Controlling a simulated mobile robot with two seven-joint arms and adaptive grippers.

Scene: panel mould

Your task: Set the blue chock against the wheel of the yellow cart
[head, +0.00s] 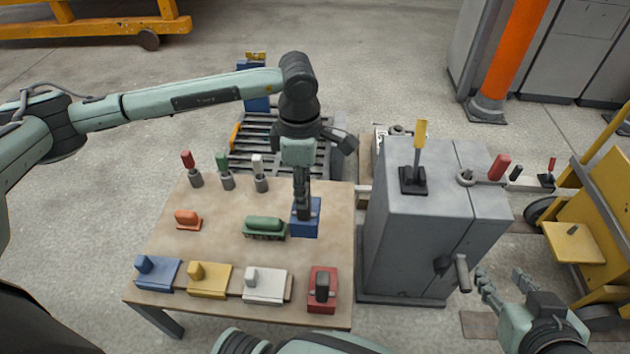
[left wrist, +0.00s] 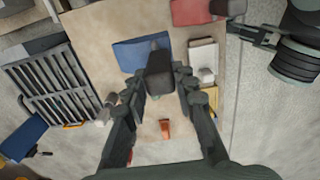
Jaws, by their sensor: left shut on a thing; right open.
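The blue chock (head: 306,222), a blue block with a dark grip on top, is at the right part of the wooden table. My left gripper (head: 303,205) comes down from above and is shut on its dark grip. The left wrist view shows the dark grip between the fingers (left wrist: 160,85) and the blue body (left wrist: 135,54) beyond it. I cannot tell whether the chock touches the table. My right gripper (head: 506,284) is open and empty, left of the cart.
The table (head: 200,240) also holds a red block with a dark grip (head: 322,291), blue, yellow and white blocks, and a green piece (head: 265,227). A grey cabinet (head: 425,225) with levers stands between table and cart. Another orange-yellow cart (head: 95,22) is at the back left.

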